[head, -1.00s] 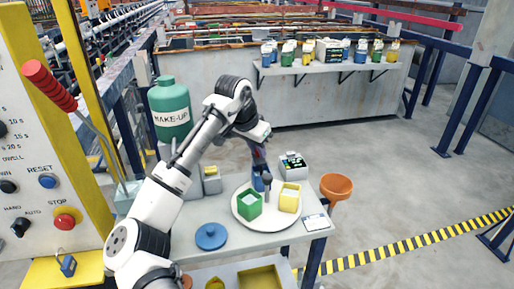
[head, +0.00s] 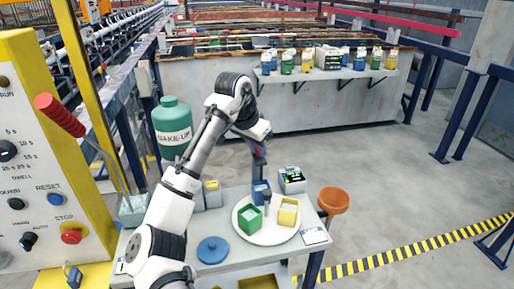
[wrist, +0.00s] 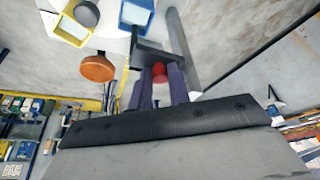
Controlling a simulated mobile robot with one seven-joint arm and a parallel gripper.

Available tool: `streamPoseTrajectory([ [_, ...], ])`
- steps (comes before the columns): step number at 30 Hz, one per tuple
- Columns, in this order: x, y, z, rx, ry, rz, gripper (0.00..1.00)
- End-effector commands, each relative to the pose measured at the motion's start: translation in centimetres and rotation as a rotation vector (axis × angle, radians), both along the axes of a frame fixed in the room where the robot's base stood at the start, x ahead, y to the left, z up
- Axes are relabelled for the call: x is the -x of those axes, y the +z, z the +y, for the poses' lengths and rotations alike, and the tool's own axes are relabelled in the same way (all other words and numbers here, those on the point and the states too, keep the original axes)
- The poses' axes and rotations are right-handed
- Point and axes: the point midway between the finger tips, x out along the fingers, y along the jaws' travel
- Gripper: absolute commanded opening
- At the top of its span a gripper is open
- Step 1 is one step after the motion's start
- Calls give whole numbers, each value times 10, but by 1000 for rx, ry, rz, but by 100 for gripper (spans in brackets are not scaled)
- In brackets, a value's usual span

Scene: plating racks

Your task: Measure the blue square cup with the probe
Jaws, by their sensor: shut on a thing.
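The blue square cup (head: 261,187) stands at the back of a round white plate (head: 266,238), and its open top shows in the wrist view (wrist: 136,13). A green square cup (head: 249,219) and a yellow square cup (head: 288,212) stand on the same plate. My gripper (head: 259,157) is above the blue cup. In the wrist view its fingers (wrist: 158,85) are shut on the probe, a grey rod (wrist: 183,50) with a dark bracket and a red part.
A dark round-topped post (head: 267,198) rises between the cups. A small meter box (head: 292,180) stands behind the plate.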

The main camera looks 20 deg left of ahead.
Motion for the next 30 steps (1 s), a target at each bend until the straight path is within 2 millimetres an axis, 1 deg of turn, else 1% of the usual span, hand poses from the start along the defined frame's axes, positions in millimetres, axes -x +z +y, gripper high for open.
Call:
streamPoseTrajectory([
  [1, -1, 4, 0, -1, 1, -11, 0],
  [3, -1, 5, 0, -2, 1, -12, 0],
  [4, -1, 5, 0, -1, 1, -13, 21],
  [6, -1, 5, 0, -1, 1, -13, 28],
  [14, -1, 4, 0, -1, 2, -9, 28],
  [17, 1, 7, 1, -1, 1, -9, 28],
  [19, 4, 14, 2, -1, 1, -10, 28],
  [23, 13, 37, 5, -2, 1, -11, 28],
  [30, 34, 91, 14, -5, 3, -11, 28],
])
